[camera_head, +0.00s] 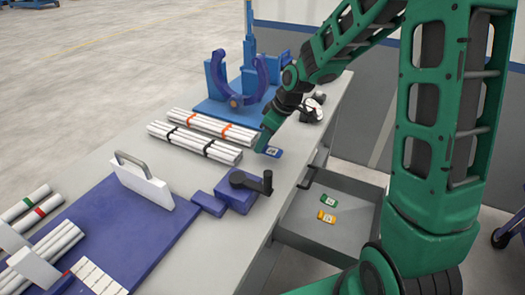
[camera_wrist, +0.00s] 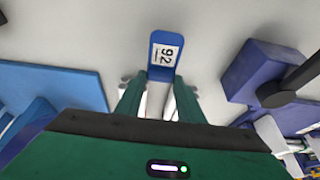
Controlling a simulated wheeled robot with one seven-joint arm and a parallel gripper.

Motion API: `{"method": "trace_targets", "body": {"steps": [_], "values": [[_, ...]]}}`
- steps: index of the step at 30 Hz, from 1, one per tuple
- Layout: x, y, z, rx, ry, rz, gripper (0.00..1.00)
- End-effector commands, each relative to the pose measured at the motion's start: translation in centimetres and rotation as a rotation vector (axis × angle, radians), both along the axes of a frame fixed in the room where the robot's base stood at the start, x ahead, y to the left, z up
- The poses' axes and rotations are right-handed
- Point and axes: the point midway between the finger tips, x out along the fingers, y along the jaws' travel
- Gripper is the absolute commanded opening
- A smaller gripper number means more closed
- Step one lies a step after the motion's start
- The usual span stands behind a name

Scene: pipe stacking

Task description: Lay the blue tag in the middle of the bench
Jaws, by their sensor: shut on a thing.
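The blue tag (camera_head: 274,153) with a white label is at my gripper (camera_head: 267,146), over the right part of the grey bench (camera_head: 190,188). In the wrist view the tag (camera_wrist: 166,37) stands out past my gripper's fingers (camera_wrist: 160,88), its label reading 92. My gripper is shut on the tag's near end. I cannot tell whether the tag touches the bench top or hangs just above it.
Bundles of white pipes (camera_head: 195,142) lie left of my gripper. A blue block with a dark handle (camera_head: 240,190) is in front. A blue clamp stand (camera_head: 222,80) stands behind. An open drawer (camera_head: 310,230) holds a green tag (camera_head: 330,199) and a yellow tag (camera_head: 326,216).

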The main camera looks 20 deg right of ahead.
Motion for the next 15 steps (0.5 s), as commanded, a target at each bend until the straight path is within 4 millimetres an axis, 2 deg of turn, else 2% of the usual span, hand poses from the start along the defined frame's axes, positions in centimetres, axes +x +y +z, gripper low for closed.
{"method": "trace_targets", "body": {"steps": [9, 15], "values": [[-0.1, 0.0, -3.6, 0.0, 0.003, 0.0, 0.13], [0.0, 0.0, -3.9, 0.0, 0.0, -0.001, 0.13]]}}
